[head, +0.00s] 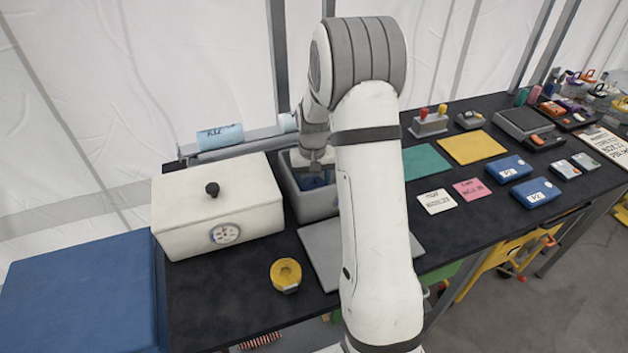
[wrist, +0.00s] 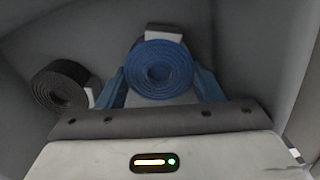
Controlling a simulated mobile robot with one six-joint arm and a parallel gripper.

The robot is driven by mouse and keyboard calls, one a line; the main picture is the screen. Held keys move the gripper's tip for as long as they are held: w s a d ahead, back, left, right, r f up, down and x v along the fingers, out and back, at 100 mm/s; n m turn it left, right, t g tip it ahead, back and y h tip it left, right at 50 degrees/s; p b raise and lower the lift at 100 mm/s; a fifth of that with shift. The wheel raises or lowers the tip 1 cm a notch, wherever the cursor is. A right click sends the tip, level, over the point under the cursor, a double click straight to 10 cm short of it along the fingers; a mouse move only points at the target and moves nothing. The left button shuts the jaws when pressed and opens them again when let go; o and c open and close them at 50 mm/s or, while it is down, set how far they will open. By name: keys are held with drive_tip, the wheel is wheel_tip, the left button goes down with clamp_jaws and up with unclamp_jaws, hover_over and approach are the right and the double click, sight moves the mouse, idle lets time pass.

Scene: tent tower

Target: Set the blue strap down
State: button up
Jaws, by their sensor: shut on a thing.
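The blue strap (wrist: 162,68) is a rolled coil with a pale end tab. In the wrist view it sits between the two fingers of my gripper (wrist: 161,82), which is shut on it. In the head view my gripper (head: 316,172) reaches down into the grey bin (head: 314,208), between the white box and my arm. Some blue shows at the gripper inside the bin, mostly hidden. A black rolled strap (wrist: 62,86) lies to the left of the blue one in the wrist view. I cannot tell whether the blue strap touches the bin floor.
A white box (head: 212,207) with a dial and black knob stands directly left of the bin. A light blue roll (head: 220,136) lies behind it. A yellow roll (head: 286,274) and a grey mat (head: 318,253) lie in front. Cards and blue packs (head: 508,168) lie to the right.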

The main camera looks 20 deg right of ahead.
sight(313, 183)
drive_tip(key=o, duration=1)
wheel_tip(313, 183, up, 12)
drive_tip(key=b, duration=0.1)
drive_tip(key=s+a+r+n+t, duration=0.1)
drive_tip(key=s+a+r, duration=0.2)
drive_tip(key=s, duration=0.3)
drive_tip(key=s+a+r, duration=0.3)
drive_tip(key=s, duration=0.3)
drive_tip(key=s+a+f+n+t, duration=0.1)
drive_tip(key=s+a+t, duration=0.1)
drive_tip(key=s, duration=1.2)
drive_tip(key=shift+s+a, duration=0.4)
drive_tip(key=shift+a, duration=0.15)
drive_tip(key=shift+f, duration=0.1)
